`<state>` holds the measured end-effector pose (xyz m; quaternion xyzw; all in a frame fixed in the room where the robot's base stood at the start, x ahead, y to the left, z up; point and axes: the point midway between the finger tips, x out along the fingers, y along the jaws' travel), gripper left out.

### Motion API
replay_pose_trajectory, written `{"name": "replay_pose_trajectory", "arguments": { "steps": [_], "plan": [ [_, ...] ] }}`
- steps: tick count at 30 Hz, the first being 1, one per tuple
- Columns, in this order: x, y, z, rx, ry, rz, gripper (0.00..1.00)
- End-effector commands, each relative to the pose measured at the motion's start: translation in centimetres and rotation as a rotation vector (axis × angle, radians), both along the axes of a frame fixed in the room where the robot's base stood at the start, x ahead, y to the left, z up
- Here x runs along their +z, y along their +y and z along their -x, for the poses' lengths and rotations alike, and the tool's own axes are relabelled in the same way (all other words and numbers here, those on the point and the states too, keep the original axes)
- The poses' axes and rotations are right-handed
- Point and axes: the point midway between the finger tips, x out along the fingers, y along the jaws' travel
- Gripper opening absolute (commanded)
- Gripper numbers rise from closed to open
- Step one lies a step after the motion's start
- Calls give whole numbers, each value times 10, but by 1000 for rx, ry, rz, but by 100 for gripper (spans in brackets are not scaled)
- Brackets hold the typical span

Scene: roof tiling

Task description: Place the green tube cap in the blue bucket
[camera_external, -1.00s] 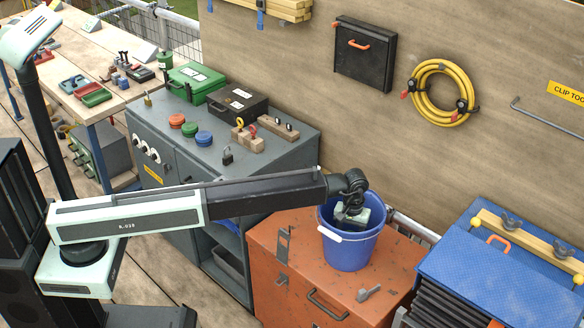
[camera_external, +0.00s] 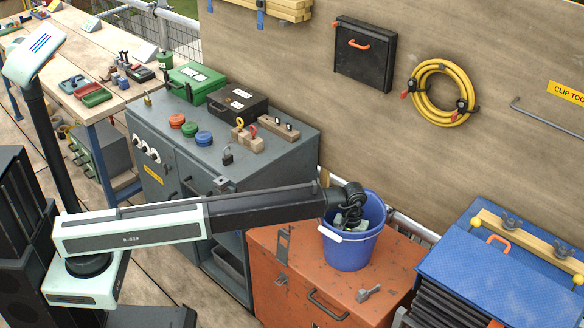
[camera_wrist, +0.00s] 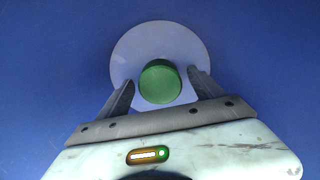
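The blue bucket (camera_external: 350,252) stands on the orange cabinet, and its blue inside wall (camera_wrist: 50,60) fills the wrist view. My gripper (camera_external: 349,224) reaches down into the bucket's mouth, and its lower part is hidden by the rim. In the wrist view, the fingers of my gripper (camera_wrist: 161,76) are spread, with a gap on each side of the green tube cap (camera_wrist: 160,84). The round green cap shows between and beyond the fingers, over a pale disc at the bucket's bottom. Whether it rests on the bottom cannot be told. The external view hides the cap.
The orange cabinet (camera_external: 262,262) also bears a small grey metal piece (camera_external: 369,292). A grey workbench (camera_external: 265,168) with red, green and blue caps is behind my arm. A blue toolbox (camera_external: 470,262) stands at right. The plywood wall rises close behind the bucket.

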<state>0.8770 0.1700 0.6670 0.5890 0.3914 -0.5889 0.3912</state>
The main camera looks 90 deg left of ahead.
Motion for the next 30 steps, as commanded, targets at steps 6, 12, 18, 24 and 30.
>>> {"name": "replay_pose_trajectory", "arguments": {
  "steps": [6,12,18,24,30],
  "plan": [
    [0,0,0,0,0,0,76],
    [12,0,0,0,0,0,76],
    [47,0,0,0,0,0,76],
    [93,0,0,0,0,0,76],
    [123,0,0,0,0,0,76]
  ]
}}
